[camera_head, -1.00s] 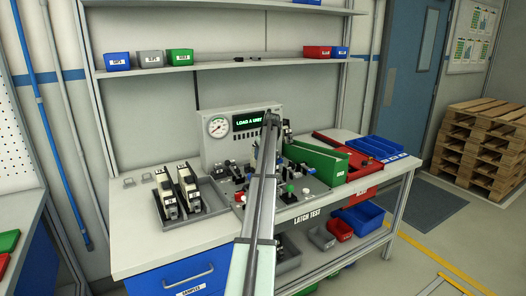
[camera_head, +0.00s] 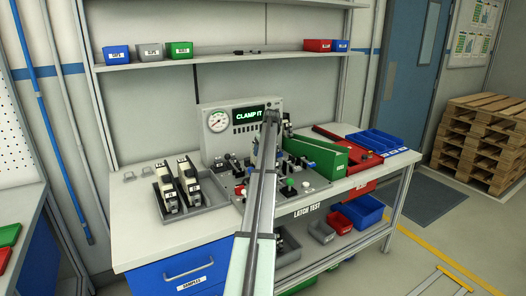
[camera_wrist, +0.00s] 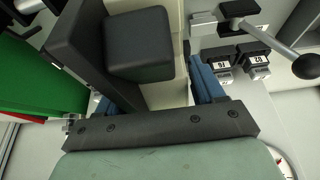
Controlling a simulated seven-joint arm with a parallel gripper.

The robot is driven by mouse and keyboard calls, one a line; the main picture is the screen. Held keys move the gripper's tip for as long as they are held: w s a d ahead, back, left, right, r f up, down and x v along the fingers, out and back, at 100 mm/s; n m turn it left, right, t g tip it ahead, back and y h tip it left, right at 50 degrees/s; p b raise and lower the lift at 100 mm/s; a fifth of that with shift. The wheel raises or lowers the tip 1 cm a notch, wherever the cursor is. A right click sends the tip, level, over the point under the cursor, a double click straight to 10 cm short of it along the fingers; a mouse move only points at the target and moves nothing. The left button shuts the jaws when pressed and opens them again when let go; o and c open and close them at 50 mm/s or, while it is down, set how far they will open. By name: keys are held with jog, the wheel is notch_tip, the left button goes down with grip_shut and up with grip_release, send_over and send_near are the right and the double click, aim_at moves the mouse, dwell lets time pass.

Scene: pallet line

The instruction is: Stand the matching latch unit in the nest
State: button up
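In the wrist view a latch unit, cream (camera_wrist: 160,95) with a black block on it, stands between the blue fingers of my gripper (camera_wrist: 160,98). The right finger looks flush against the unit; the left one is mostly hidden behind black parts. My gripper appears shut on the unit. In the head view my arm hides the gripper, the unit and most of the nest on the test fixture (camera_head: 313,185). The display (camera_head: 249,115) reads "CLAMP IT". Two more cream-and-black latch units, one left (camera_head: 166,188) and one right (camera_head: 189,180), stand in a grey tray (camera_head: 208,200).
A green bin (camera_head: 320,157) and a red bin (camera_head: 345,143) lie right of the fixture, with blue trays (camera_head: 378,143) beyond. In the wrist view a lever with a black knob (camera_wrist: 306,66) and small numbered blocks (camera_wrist: 220,65) are close by. The bench's front left is clear.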

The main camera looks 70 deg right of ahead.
jog(key=o, duration=0.3)
jog(key=shift+o, duration=0.2)
jog(key=shift+r, duration=0.1)
jog(key=v, duration=1.3)
jog(key=shift+r, duration=0.3)
jog(key=shift+a, duration=0.15)
dwell(0.6)
